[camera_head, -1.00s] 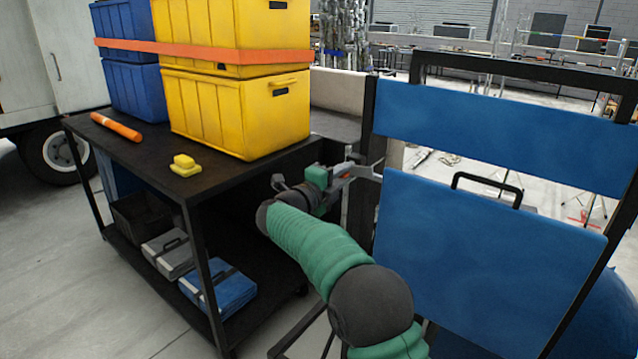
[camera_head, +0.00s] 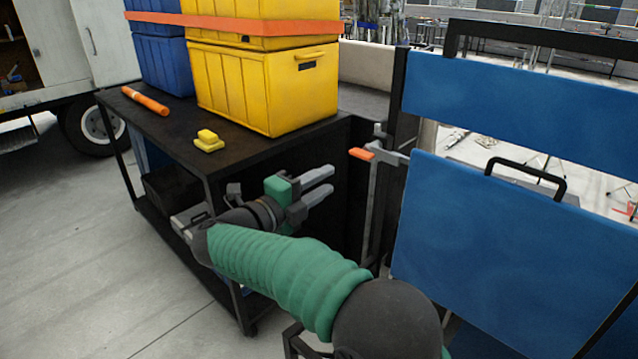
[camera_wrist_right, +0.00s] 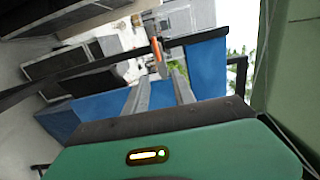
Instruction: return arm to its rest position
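My right arm, with a green sleeve, reaches in from the lower right in the head view. Its gripper (camera_head: 330,181) is open and empty, with a gap between its two grey fingers. It is in front of the cart's right end, to the left of a metal clamp (camera_head: 371,190) with an orange handle (camera_head: 362,154). The clamp stands at the left edge of the blue panel, apart from the fingers. In the wrist view the gripper (camera_wrist_right: 160,76) shows two separated fingers, with an orange piece (camera_wrist_right: 158,55) beyond them. My left gripper is not in view.
A black cart (camera_head: 172,133) carries yellow bins (camera_head: 265,90), blue bins (camera_head: 163,62), an orange tube (camera_head: 146,100) and a yellow block (camera_head: 208,141). A framed blue panel (camera_head: 490,235) with a black handle stands at right. Floor (camera_head: 70,240) at left is clear.

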